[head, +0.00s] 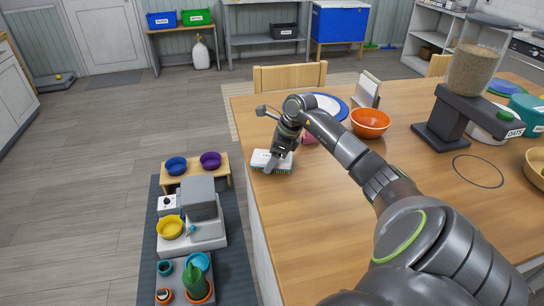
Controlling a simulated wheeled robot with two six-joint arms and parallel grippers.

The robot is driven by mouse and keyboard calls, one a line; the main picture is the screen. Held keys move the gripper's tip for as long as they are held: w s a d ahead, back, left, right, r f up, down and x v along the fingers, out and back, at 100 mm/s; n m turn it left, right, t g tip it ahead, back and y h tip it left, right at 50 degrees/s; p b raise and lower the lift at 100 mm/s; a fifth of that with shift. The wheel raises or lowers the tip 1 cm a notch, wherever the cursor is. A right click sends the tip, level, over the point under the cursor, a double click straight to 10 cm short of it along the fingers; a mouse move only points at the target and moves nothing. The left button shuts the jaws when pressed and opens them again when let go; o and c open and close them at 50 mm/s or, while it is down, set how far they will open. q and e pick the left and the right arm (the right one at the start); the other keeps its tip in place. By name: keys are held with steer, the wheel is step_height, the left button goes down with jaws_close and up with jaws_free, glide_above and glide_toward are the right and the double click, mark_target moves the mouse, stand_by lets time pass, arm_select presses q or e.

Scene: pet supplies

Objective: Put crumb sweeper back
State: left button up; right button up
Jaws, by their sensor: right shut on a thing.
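The crumb sweeper (285,165) is a white block with a teal lower edge, near the left edge of the wooden table (310,215). My right gripper (272,162) is over it from above, with its fingers shut on it. The gripper hides part of its top. I cannot tell whether the sweeper touches the tabletop. My left gripper does not show.
An orange bowl (370,123), a blue-rimmed plate (325,103) and a small pink thing (309,138) are near my right arm. A dispenser with brown grain (475,70) stands at right. Pet bowls and a feeder (202,205) stand on a floor mat at left.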

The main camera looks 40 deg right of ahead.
steer(key=shift+f, duration=0.15)
steer(key=o, duration=0.9)
steer(key=shift+o, duration=0.2)
steer(key=shift+r, duration=0.3)
steer(key=b+v, duration=0.2)
steer(key=v, duration=1)
steer(key=shift+f, duration=0.2)
